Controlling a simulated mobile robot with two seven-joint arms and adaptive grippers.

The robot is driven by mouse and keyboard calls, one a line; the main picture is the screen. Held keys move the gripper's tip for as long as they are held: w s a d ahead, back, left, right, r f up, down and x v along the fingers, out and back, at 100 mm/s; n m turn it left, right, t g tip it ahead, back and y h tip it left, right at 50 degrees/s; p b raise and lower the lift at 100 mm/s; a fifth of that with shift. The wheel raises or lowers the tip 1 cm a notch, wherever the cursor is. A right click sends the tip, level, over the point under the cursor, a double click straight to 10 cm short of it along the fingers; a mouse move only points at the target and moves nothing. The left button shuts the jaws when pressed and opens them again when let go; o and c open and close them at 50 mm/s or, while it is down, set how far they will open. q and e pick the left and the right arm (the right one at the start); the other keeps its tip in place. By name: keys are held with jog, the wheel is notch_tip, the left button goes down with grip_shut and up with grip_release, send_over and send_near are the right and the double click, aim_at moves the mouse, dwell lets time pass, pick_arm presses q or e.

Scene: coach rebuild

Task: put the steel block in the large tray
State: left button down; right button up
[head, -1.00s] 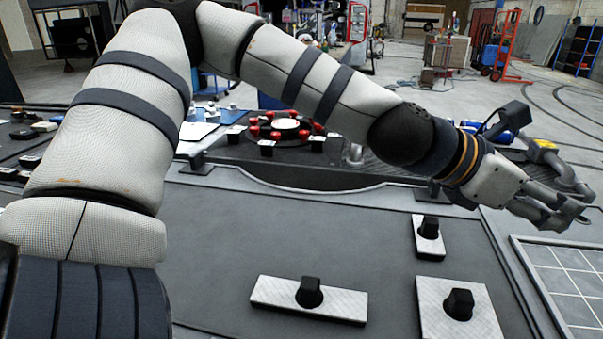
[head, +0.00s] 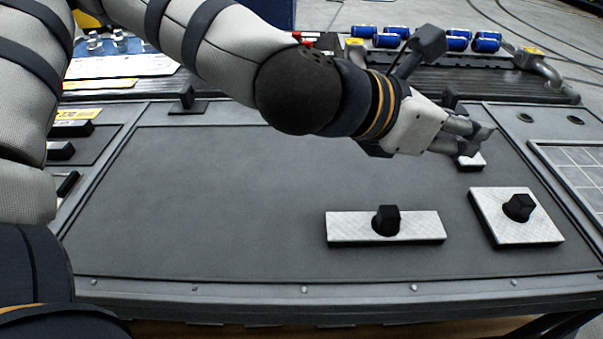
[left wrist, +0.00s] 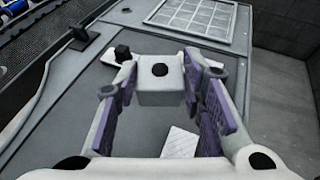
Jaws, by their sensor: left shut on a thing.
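My left gripper (head: 482,136) is shut on the steel block (left wrist: 160,92), a pale grey block with a dark round spot on its top. In the left wrist view the block sits between the purple-padded fingers (left wrist: 158,82). A wide dark grey panel (head: 230,200) with a raised rim lies below the arm. A pale gridded tray (head: 585,180) lies at the right edge. I cannot tell which is the large tray. My right gripper is not in view.
A long plate (head: 350,228) and a square plate (head: 515,232), each with a black knob, lie on the panel's right part. The panel's left and middle are bare.

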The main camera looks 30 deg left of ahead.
aim_at(368, 161)
pick_arm(q)
jog(key=w+a+f, duration=0.2)
jog(key=a, duration=0.1)
jog(key=w+a+f, duration=0.2)
jog(key=a+f, duration=0.1)
jog(key=w+a+f+b, duration=0.1)
jog(key=w+a+f, duration=0.1)
jog(key=a, duration=0.1)
jog(key=shift+a+f, duration=0.3)
jog(key=shift+a, duration=0.1)
jog(key=shift+w+a+f, duration=0.1)
jog(key=shift+a+f, duration=0.1)
jog(key=shift+f, duration=0.05)
jog(key=a+f, duration=0.1)
jog(key=w+a+f+b, duration=0.1)
jog(key=shift+f, duration=0.4)
jog(key=shift+d+f+b, duration=0.15)
jog(key=shift+f+b, duration=0.2)
jog(key=shift+f, duration=0.95)
jog(key=c, duration=1.1)
grip_release()
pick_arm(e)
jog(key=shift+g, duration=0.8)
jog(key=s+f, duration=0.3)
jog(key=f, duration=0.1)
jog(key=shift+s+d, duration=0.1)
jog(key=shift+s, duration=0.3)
pick_arm(q)
jog(key=shift+o, duration=0.2)
